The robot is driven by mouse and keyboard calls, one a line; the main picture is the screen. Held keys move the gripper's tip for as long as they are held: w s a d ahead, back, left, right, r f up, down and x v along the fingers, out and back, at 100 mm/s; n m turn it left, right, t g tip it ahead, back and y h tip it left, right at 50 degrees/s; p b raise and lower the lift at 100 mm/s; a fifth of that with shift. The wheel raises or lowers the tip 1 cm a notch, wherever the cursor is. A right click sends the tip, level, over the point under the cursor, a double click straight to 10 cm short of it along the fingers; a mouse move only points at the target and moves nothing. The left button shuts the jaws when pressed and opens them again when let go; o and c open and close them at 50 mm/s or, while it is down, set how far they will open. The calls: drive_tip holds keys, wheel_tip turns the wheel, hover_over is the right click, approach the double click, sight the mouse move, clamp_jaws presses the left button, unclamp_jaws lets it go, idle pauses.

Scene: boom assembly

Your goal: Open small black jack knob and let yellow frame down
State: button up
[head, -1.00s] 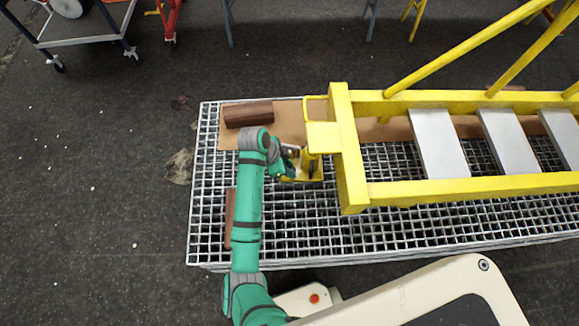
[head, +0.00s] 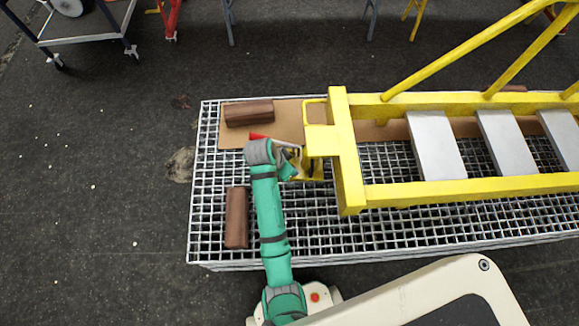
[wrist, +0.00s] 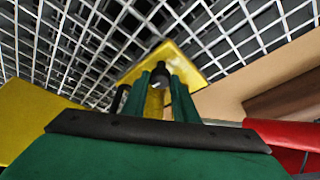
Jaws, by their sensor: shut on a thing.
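The yellow frame (head: 347,150), a long ladder-like boom with grey steps, lies over the grating with its near end at the jack. The small yellow jack (head: 314,170) sits under that end, partly hidden by the frame and my arm. Its yellow base (wrist: 195,62) shows in the wrist view. The small black knob (wrist: 161,76) is between my green fingers in the wrist view. My gripper (wrist: 165,85) is shut on it; in the head view my gripper (head: 290,168) is beside the jack's left side, mostly hidden by my wrist.
A red handle (head: 258,136) sticks out beside my wrist and shows large at right in the wrist view (wrist: 290,134). A brown board (head: 290,112) lies behind the jack. A cart (head: 85,28) stands far left.

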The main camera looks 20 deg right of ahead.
drive_tip(key=o, duration=1)
drive_tip(key=shift+r, duration=0.15)
drive_tip(key=v, duration=1)
drive_tip(key=shift+a+r, duration=0.1)
drive_tip(key=shift+r, duration=0.15)
